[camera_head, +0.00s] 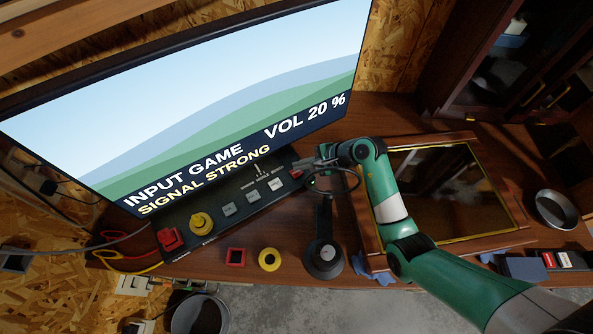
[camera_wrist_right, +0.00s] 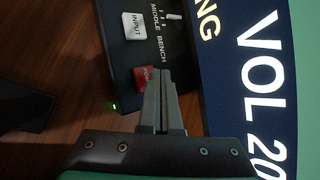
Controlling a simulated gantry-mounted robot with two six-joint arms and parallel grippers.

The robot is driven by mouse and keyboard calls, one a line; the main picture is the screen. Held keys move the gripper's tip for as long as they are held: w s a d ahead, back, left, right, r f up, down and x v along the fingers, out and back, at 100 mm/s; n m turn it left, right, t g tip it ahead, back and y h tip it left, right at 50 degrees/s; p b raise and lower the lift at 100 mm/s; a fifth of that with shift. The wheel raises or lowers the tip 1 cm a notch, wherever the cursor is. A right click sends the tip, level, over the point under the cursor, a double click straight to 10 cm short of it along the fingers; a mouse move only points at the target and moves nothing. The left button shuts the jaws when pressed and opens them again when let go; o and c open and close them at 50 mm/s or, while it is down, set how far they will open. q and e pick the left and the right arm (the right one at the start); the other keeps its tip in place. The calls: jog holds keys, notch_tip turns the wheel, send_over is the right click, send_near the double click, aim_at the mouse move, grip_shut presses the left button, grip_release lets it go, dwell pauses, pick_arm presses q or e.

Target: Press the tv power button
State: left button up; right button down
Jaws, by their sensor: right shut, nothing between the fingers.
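The TV (camera_head: 200,95) is lit and reads "INPUT GAME", "VOL 20 %" and "SIGNAL STRONG". A dark control panel (camera_head: 240,208) runs along its front. The small red power button (camera_head: 296,173) is at the panel's right end; in the right wrist view the red button (camera_wrist_right: 143,75) has a partly hidden label starting "PO". My right gripper (camera_head: 306,168) is shut and empty at that end. In the wrist view its closed fingertips (camera_wrist_right: 158,72) overlap the button's right edge. I cannot tell whether they touch it. My left gripper is not in view.
The panel also has a red button (camera_head: 170,238), a yellow knob (camera_head: 201,223) and a white INPUT button (camera_wrist_right: 133,27). A red square (camera_head: 235,257), a yellow ring (camera_head: 269,260) and a black round-based object (camera_head: 324,260) lie in front. A gold-edged framed panel (camera_head: 450,239) is on the right.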

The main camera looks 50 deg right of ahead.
aim_at(301, 172)
dwell(0.3)
jog(key=shift+f, duration=0.4)
jog(key=shift+f, duration=0.5)
dwell(0.5)
jog(key=shift+r, duration=0.1)
jog(key=shift+r+p, duration=0.85)
notch_tip(301, 172, up, 5)
jog(key=p, duration=0.5)
jog(key=shift+p, duration=0.3)
